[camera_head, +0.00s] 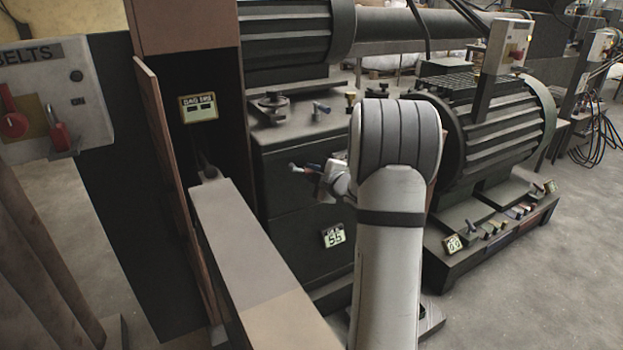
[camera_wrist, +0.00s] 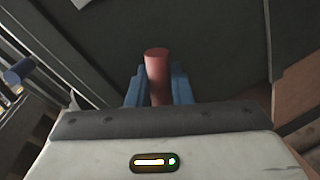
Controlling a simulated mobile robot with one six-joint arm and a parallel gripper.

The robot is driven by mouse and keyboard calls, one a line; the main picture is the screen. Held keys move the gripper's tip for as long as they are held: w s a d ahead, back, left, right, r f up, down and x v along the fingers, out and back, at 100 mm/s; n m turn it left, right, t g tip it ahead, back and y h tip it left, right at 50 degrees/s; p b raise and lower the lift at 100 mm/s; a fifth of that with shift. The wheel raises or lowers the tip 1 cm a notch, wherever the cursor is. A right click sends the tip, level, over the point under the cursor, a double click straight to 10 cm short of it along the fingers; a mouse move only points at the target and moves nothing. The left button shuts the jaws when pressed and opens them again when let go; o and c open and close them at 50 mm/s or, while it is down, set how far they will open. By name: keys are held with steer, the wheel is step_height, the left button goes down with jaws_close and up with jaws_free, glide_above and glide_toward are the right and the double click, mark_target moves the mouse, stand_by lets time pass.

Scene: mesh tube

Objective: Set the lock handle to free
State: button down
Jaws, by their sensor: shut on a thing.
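A red cylindrical handle (camera_wrist: 157,58) stands between the two blue fingers of my gripper (camera_wrist: 158,82) in the wrist view. The fingers are shut on its sides, and its rounded red end shows above them. In the head view my gripper (camera_head: 303,169) reaches left from my arm, in front of the dark machine cabinet (camera_head: 292,225). The held handle is too small there to make out clearly, and its base is hidden. I see no readable free or locked mark at the handle.
A long beam (camera_head: 245,250) runs along the left. A ribbed motor (camera_head: 510,120) stands at right. Grey floor (camera_head: 560,270) is clear at the right.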

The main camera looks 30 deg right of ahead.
stand_by(0.4)
steer(key=c, duration=1.3)
jaws_free()
steer(key=shift+c, duration=0.2)
steer(key=a+p+v, duration=0.1)
steer(key=v, duration=0.6)
steer(key=shift+s+d, duration=0.4)
steer(key=shift+d, duration=0.1)
